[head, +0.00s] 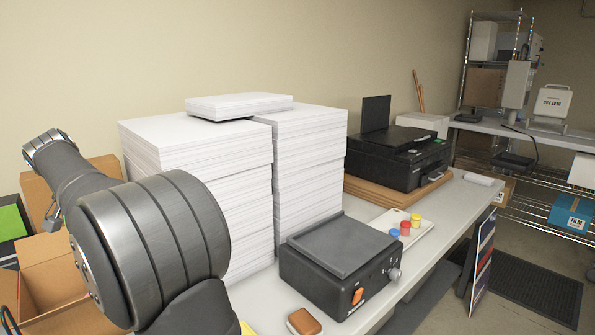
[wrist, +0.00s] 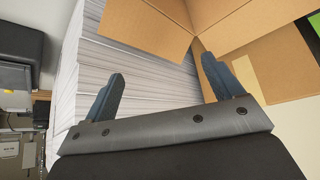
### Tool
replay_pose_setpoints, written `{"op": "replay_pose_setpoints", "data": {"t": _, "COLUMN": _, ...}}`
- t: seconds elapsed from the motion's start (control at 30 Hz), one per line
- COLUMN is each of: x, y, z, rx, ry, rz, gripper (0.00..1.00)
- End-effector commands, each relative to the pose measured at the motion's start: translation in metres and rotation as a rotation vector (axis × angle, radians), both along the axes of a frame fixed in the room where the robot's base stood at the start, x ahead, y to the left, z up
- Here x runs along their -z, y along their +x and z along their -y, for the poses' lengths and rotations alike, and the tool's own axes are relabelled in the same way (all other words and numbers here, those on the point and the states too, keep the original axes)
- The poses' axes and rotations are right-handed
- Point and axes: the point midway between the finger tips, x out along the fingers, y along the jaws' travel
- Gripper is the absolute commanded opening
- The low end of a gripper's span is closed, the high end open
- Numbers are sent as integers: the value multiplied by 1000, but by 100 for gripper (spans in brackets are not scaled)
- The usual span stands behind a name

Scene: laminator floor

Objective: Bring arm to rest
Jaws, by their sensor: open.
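In the wrist view, my gripper (wrist: 160,85) is open, with its two blue-grey fingers spread apart and nothing between them. It faces a tall stack of white paper (wrist: 135,75) and an open cardboard box (wrist: 235,25). In the head view, my arm fills the lower left, in front of the paper stacks (head: 195,150). The gripper fingers cannot be made out in the head view.
The table (head: 262,299) holds a black laminator-like device (head: 335,265), a brown block (head: 303,321), colored caps on a tray (head: 425,238) and a printer (head: 395,157). Open cardboard boxes (head: 50,270) stand at the left. A dark floor mat (head: 525,288) lies at right.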

Motion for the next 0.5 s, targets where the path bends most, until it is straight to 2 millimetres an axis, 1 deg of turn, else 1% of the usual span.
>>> {"op": "replay_pose_setpoints", "data": {"t": 0.03, "x": -8, "y": -3, "z": 7, "rx": -7, "ry": 2, "rz": 2, "gripper": 85}}
{"op": "replay_pose_setpoints", "data": {"t": 0.2, "x": -28, "y": -11, "z": 29, "rx": -31, "ry": 2, "rz": 2, "gripper": 85}}
{"op": "replay_pose_setpoints", "data": {"t": 0.5, "x": -59, "y": -27, "z": 68, "rx": -73, "ry": 2, "rz": 2, "gripper": 85}}
